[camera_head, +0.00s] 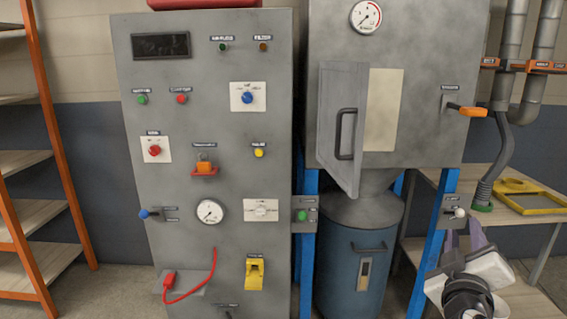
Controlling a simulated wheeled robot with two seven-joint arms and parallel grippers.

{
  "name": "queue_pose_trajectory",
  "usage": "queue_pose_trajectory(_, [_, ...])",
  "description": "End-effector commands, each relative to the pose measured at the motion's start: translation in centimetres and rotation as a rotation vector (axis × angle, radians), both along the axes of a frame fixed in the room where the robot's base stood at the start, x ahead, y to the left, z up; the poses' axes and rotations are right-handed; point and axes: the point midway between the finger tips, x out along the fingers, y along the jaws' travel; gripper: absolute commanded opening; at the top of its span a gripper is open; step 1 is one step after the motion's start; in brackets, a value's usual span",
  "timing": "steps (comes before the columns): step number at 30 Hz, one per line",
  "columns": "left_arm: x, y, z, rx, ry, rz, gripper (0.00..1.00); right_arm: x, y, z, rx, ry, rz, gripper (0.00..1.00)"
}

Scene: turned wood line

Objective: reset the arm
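My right gripper (464,238) is at the lower right, with its white and dark wrist below it. Its two greyish-purple fingers point up and look spread apart, with nothing seen between them. The fingertips are just below a small grey box with a white-knobbed lever (459,212) on the blue frame post; I cannot tell whether they touch it. My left gripper is not in view.
A grey control cabinet (225,120) stands at left centre, with a red cable (203,281) low on it. The dust collector's door (343,125) hangs open above a blue drum (352,265). A bench with a yellow frame (525,190) is right; orange shelving (55,130) is left.

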Motion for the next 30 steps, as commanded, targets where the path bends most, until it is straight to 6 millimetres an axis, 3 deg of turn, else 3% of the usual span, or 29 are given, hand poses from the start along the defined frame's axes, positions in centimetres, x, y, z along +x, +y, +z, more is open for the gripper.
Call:
queue_pose_trajectory(1, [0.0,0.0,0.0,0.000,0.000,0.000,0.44,-0.3,0.3,-3.7,0.011,0.077,0.035,0.30])
queue_pose_trajectory(5, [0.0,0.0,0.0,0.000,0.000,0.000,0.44,-2.1,1.4,-12.9,0.058,0.267,0.141,0.30])
queue_pose_trajectory(8, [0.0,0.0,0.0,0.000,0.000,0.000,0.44,-4.9,2.4,-20.0,0.117,0.408,0.225,0.30])
queue_pose_trajectory(12, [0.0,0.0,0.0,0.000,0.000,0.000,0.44,-10.7,3.8,-28.8,0.222,0.579,0.329,0.30])
queue_pose_trajectory(15, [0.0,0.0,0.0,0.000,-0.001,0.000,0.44,-15.2,4.6,-33.4,0.304,0.668,0.382,0.30])
queue_pose_trajectory(21, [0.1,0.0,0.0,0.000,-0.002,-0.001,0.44,-22.9,5.6,-38.9,0.445,0.778,0.440,0.30])
queue_pose_trajectory(27, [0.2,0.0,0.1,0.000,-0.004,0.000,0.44,-30.2,5.9,-42.2,0.573,0.848,0.459,0.30])
queue_pose_trajectory(30, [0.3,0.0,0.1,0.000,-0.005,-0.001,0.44,-29.8,8.7,-42.1,0.668,0.800,0.439,0.30])
